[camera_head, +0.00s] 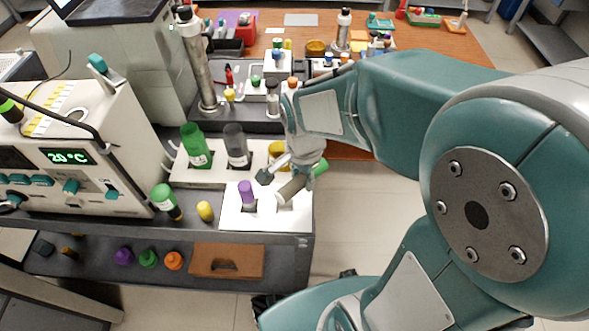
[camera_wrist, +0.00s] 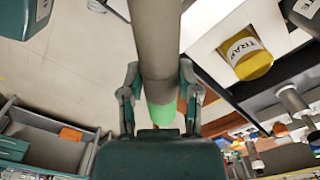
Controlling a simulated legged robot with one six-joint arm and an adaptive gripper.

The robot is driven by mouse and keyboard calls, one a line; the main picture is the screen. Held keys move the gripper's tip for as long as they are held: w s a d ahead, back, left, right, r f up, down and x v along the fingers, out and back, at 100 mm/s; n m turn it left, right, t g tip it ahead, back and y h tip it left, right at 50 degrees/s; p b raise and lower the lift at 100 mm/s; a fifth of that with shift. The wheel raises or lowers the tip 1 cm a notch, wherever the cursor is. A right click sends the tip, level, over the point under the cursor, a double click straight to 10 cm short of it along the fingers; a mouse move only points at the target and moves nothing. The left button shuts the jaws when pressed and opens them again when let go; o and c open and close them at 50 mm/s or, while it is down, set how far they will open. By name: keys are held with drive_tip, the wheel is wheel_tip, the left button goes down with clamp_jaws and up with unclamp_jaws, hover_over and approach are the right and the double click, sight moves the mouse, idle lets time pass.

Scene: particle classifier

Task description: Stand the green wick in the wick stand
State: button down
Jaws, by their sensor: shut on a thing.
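My gripper (camera_head: 296,178) is shut on the green wick (camera_head: 291,188), a grey cylinder with a green end. It is held tilted, its grey end low and left, its green end up and right. In the wrist view the wick (camera_wrist: 155,40) runs between the fingers (camera_wrist: 160,85), green end near the palm. The white wick stand (camera_head: 233,217) is at the counter's right front corner. A purple-topped wick (camera_head: 246,190) stands in its left part. The green wick's grey end is over the stand's right part; whether it touches cannot be told.
Behind the stand, a white rack (camera_head: 205,177) holds a green bottle (camera_head: 195,147), a grey bottle (camera_head: 237,147) and a yellow jar (camera_head: 277,150), labelled TRAP in the wrist view (camera_wrist: 250,58). A small yellow item (camera_head: 205,210) and a green-capped vial (camera_head: 166,201) are left of the stand.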

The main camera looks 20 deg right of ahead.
sight(299, 175)
drive_tip(key=w+f, duration=0.4)
drive_tip(key=f, duration=0.1)
drive_tip(key=shift+w+d+f, duration=0.15)
drive_tip(key=shift+w+d, duration=0.15)
drive_tip(key=shift+w+f, duration=0.2)
drive_tip(key=shift+f, duration=0.7)
drive_tip(key=shift+w+f, duration=0.15)
drive_tip(key=shift+f, duration=0.7)
drive_tip(key=shift+f, duration=0.15)
drive_tip(key=shift+c, duration=1.6)
unclamp_jaws()
